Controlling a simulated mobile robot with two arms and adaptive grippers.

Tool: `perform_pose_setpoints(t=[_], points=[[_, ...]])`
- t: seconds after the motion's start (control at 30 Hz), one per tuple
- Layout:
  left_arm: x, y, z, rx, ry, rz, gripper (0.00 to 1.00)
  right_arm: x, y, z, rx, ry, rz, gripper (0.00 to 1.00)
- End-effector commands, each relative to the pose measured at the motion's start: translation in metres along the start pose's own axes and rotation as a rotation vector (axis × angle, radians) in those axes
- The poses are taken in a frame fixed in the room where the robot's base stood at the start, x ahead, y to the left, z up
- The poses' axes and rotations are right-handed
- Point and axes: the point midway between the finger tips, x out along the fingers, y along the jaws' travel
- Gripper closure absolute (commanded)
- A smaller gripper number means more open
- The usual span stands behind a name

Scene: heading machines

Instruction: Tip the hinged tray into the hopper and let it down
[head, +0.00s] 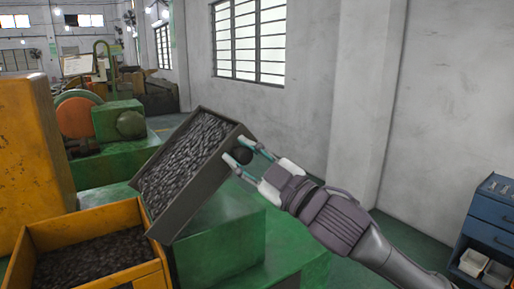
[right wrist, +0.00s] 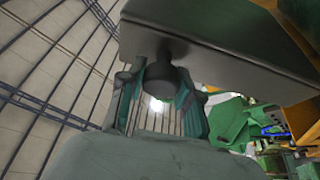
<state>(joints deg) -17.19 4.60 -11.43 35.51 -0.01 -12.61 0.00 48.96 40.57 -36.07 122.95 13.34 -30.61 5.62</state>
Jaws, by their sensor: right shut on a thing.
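The hinged tray (head: 217,178) is a grey box filled with dark small metal pieces. It is tilted, its right side raised and its left side lower, toward the hopper. The hopper (head: 143,275) is an orange open-topped bin at lower left with dark pieces inside. My right gripper (head: 242,158) is shut on the dark round knob (head: 241,155) at the tray's raised end. In the right wrist view the knob (right wrist: 159,75) sits between the fingers, under the tray's dark grey wall (right wrist: 215,65). The hinge is hidden. My left gripper is not in view.
A green machine body (head: 240,235) stands beneath and behind the tray. A tall orange cabinet (head: 32,150) is at left. A blue drawer cabinet (head: 490,235) with small white bins stands at far right. A white wall pillar (head: 360,100) is behind my right arm.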

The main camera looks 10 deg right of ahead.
Motion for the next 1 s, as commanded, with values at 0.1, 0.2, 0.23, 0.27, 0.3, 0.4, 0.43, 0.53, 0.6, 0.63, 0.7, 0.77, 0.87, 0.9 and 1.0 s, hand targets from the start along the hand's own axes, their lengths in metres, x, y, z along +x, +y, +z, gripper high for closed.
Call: perform_pose_setpoints(t=[0.1,0.2,0.23,0.27,0.3,0.4,0.43,0.53,0.6,0.63,0.7,0.77,0.87,0.9,1.0], points=[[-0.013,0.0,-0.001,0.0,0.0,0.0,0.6,0.006,0.002,-0.018,-0.055,0.008,-0.017,1.0],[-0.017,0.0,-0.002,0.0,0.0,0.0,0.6,0.009,-0.001,-0.024,-0.086,0.008,-0.03,1.0],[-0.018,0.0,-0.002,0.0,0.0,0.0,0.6,0.009,-0.001,-0.025,-0.093,0.007,-0.033,1.0],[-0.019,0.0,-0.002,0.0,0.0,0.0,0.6,0.01,-0.002,-0.026,-0.1,0.007,-0.035,1.0],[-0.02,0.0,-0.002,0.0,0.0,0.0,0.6,0.01,-0.002,-0.028,-0.107,0.007,-0.038,1.0],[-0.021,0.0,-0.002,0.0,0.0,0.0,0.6,0.011,-0.004,-0.029,-0.118,0.007,-0.042,1.0],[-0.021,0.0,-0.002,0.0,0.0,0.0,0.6,0.011,-0.004,-0.03,-0.12,0.007,-0.043,1.0],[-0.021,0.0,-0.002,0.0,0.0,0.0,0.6,0.011,-0.004,-0.03,-0.123,0.007,-0.045,1.0],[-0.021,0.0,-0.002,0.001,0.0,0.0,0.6,0.011,-0.005,-0.03,-0.124,0.007,-0.045,1.0],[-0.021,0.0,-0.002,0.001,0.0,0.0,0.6,0.011,-0.005,-0.03,-0.124,0.007,-0.045,1.0],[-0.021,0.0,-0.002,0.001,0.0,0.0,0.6,0.011,-0.005,-0.03,-0.123,0.007,-0.045,1.0],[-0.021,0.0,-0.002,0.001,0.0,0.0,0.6,0.011,-0.005,-0.03,-0.123,0.006,-0.045,1.0],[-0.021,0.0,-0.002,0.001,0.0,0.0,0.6,0.011,-0.005,-0.029,-0.123,0.006,-0.045,0.58],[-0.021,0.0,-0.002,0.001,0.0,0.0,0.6,0.011,-0.005,-0.029,-0.122,0.006,-0.045,0.52],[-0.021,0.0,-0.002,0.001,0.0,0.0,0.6,0.011,-0.005,-0.029,-0.122,0.004,-0.046,0.42]])
